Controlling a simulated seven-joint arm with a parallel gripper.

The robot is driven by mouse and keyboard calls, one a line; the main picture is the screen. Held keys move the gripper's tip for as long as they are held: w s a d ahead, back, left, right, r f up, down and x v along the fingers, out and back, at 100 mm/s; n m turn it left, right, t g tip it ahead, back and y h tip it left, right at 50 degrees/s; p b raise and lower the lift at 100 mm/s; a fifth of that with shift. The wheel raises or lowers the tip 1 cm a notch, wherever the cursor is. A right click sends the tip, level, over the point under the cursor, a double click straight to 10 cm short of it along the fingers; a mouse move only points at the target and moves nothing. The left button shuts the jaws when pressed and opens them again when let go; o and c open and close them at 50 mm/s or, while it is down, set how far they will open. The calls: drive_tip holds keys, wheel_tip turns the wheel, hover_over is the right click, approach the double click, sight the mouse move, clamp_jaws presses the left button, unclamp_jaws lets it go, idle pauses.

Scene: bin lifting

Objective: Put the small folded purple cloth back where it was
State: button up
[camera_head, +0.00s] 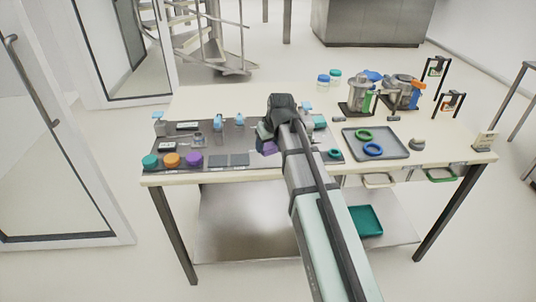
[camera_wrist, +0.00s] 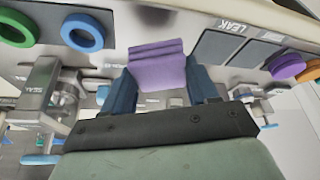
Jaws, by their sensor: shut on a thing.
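The small folded purple cloth (camera_head: 269,147) is at my gripper (camera_head: 266,138), above the dark mat on the table. In the wrist view the folded purple cloth (camera_wrist: 157,66) sits between the two blue fingers of my gripper (camera_wrist: 160,80), which is shut on it. Its folded layers show along the upper edge. Two flat grey squares (camera_head: 229,160) lie on the mat, left of the cloth in the head view. They also show in the wrist view (camera_wrist: 230,48), to the right of the cloth. I cannot tell how high the cloth is above the mat.
Teal, orange and purple round pieces (camera_head: 172,160) line the mat's front left. A grey tray (camera_head: 393,153) holds a green ring and a blue ring on the right. Metal apparatus (camera_head: 361,97) stands at the back right. My arm hides part of the mat.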

sight(268, 153)
drive_tip(key=shift+f, duration=2.2)
drive_tip(key=shift+f, duration=0.15)
drive_tip(key=o, duration=0.9)
drive_tip(key=shift+o, duration=0.2)
drive_tip(key=shift+r, duration=0.2)
drive_tip(key=v, duration=1.2)
drive_tip(key=shift+s, duration=0.1)
